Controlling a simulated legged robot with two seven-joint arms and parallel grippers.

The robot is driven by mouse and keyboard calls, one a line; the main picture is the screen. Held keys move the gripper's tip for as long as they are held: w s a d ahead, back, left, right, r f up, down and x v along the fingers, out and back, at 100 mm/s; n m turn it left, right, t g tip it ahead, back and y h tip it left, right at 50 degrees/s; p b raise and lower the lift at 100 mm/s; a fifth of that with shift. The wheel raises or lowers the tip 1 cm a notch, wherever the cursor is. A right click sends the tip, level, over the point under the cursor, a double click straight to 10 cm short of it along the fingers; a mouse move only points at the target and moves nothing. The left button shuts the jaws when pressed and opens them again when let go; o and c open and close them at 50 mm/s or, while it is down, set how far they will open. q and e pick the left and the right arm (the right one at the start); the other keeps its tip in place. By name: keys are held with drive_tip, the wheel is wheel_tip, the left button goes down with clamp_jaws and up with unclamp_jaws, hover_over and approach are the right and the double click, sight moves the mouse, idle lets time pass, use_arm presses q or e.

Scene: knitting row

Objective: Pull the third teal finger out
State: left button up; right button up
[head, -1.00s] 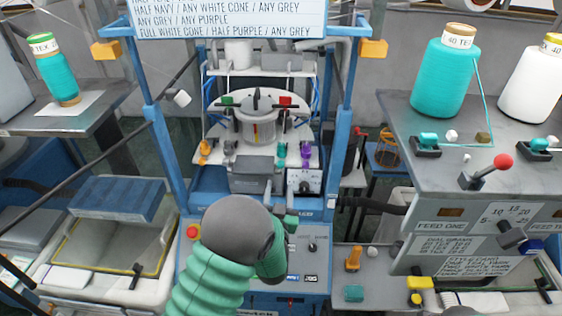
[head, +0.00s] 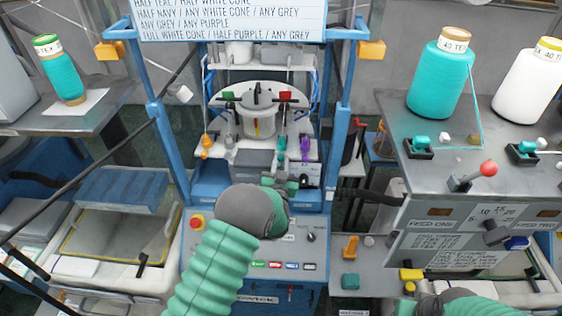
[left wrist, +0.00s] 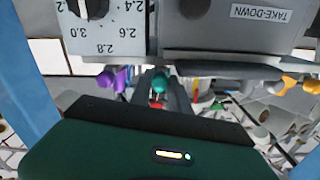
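A teal finger (head: 281,146) stands at the front of the knitting machine's white plate, left of a purple finger (head: 306,146). In the left wrist view, a round teal tip (left wrist: 160,83) shows between the two grey fingers of my left gripper (left wrist: 161,92); contact cannot be told. In the head view my left gripper (head: 280,180) is low in front of the machine, below the teal finger, and its fingers are partly hidden by its wrist. The fingers look apart. My right arm enters at the bottom right; its fingertips cannot be made out.
A blue control panel (head: 262,272) lies beneath my left arm. Blue posts (head: 341,140) flank the machine. An orange finger (head: 206,145) stands at the plate's left. On the right bench are a teal cone (head: 438,82), a white cone (head: 525,85) and a red-knobbed lever (head: 487,169).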

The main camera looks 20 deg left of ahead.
use_arm(q)
clamp_jaws()
idle(1.0)
